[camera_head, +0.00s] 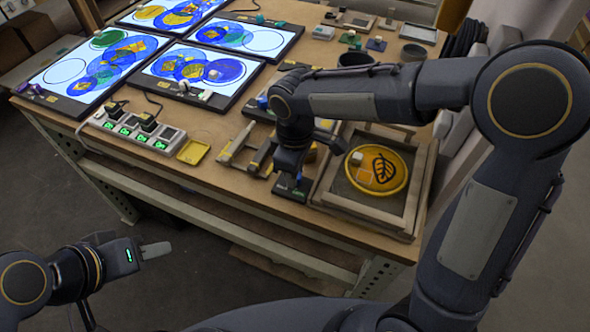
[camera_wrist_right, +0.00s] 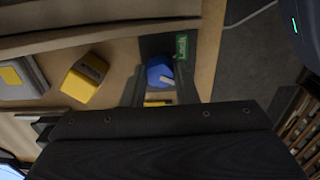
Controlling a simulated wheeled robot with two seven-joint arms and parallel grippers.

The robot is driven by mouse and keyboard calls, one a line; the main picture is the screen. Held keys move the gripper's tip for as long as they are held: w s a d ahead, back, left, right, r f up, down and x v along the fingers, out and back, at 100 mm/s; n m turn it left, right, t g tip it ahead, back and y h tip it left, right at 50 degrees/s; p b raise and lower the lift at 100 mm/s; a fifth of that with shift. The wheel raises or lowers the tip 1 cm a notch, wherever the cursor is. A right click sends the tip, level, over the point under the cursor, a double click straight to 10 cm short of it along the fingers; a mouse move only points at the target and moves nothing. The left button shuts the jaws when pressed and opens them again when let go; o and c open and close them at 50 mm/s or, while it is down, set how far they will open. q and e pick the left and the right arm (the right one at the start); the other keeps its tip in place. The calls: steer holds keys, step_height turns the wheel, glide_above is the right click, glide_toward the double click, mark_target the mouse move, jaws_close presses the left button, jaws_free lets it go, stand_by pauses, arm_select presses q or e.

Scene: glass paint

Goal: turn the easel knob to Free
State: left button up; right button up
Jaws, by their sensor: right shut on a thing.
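The easel knob (camera_wrist_right: 159,76) is blue with a pale pointer mark, in the right wrist view. It sits on a dark plate beside a green label (camera_wrist_right: 181,46) that seems to read Lock. My right gripper (camera_wrist_right: 163,90) has a finger on either side of the knob and is shut on it. In the head view the right gripper (camera_head: 291,184) is low at the table's front edge and mostly hides the knob. The wooden easel frame (camera_head: 425,190) is just right of it, with an orange leaf disc (camera_head: 392,176) in it. My left gripper (camera_head: 142,252) is off the table at lower left, seen side-on.
A yellow block (camera_wrist_right: 84,77) lies near the knob in the wrist view. Wooden tools (camera_head: 240,145), a yellow tray (camera_head: 193,152) and a power strip (camera_head: 135,130) stand left of the right gripper. Lit panels with coloured circles (camera_head: 100,65) fill the table's left part.

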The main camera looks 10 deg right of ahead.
steer(key=shift+m, duration=0.3)
steer(key=o, duration=1)
step_height(320, 180, up, 8)
steer(key=shift+f, duration=0.1)
stand_by(0.4)
